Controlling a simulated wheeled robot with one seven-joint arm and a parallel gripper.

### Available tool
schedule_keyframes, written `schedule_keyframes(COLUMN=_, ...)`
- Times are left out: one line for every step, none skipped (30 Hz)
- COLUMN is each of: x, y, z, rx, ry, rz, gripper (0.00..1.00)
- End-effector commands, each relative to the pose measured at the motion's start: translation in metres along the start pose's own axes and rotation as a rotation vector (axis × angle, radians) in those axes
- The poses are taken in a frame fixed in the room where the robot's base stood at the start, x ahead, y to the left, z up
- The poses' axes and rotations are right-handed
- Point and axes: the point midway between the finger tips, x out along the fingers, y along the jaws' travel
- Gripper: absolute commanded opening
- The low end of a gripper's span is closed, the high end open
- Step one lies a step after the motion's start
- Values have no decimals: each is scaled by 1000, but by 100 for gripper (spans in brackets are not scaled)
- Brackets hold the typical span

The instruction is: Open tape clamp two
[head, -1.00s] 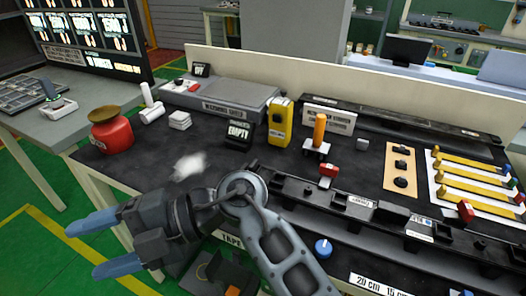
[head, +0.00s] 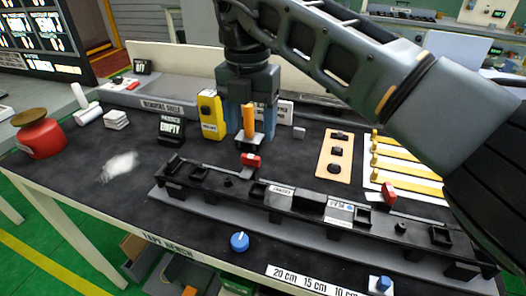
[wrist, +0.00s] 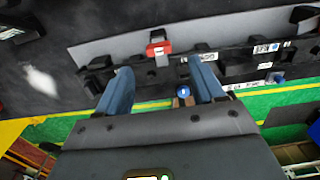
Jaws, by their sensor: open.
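A black clamp rail (head: 240,185) runs along the front of the bench. One red clamp lever (head: 250,160) stands near its left part and another red clamp lever (head: 388,190) stands farther right. I cannot read which is number two. In the head view my gripper (head: 250,138) points down with its blue fingers apart and empty, behind the left lever in the picture. An orange-handled tool (head: 248,120) shows between the fingers; I see no grip on it. In the wrist view a red lever (wrist: 158,45) lies beyond the open gripper (wrist: 160,68).
A yellow box (head: 210,115) and a black EMPTY sign (head: 172,128) stand left of my gripper. A tan board with black pieces (head: 335,157) and yellow strips (head: 408,165) lie to the right. A blue knob (head: 239,242) is at the bench front. The bench's left middle is mostly clear.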

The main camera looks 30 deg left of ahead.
Motion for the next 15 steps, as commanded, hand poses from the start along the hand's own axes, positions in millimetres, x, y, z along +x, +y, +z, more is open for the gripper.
schedule_keyframes(x=7, y=0, z=-1, rx=0, ry=3, rz=0, gripper=68)
schedule_keyframes(x=11, y=0, z=-1, rx=0, ry=4, rz=1, gripper=68)
schedule_keyframes(x=18, y=0, z=-1, rx=-1, ry=5, rz=1, gripper=68)
schedule_keyframes(x=22, y=0, z=-2, rx=-1, ry=5, rz=1, gripper=68)
schedule_keyframes(x=27, y=0, z=-2, rx=-1, ry=6, rz=1, gripper=68)
schedule_keyframes(x=34, y=0, z=-2, rx=-2, ry=5, rz=2, gripper=68)
schedule_keyframes(x=38, y=1, z=-2, rx=-2, ry=5, rz=3, gripper=68)
schedule_keyframes(x=42, y=1, z=-2, rx=-2, ry=5, rz=3, gripper=68)
schedule_keyframes(x=48, y=0, z=-2, rx=-2, ry=5, rz=2, gripper=68)
schedule_keyframes(x=52, y=0, z=-2, rx=-2, ry=5, rz=2, gripper=68)
schedule_keyframes(x=56, y=0, z=-2, rx=-1, ry=5, rz=2, gripper=68)
schedule_keyframes(x=60, y=1, z=-2, rx=-1, ry=5, rz=3, gripper=68)
schedule_keyframes(x=63, y=1, z=-2, rx=-2, ry=4, rz=4, gripper=68)
schedule_keyframes(x=65, y=1, z=-2, rx=-2, ry=4, rz=4, gripper=68)
schedule_keyframes(x=68, y=1, z=-2, rx=-2, ry=4, rz=4, gripper=68)
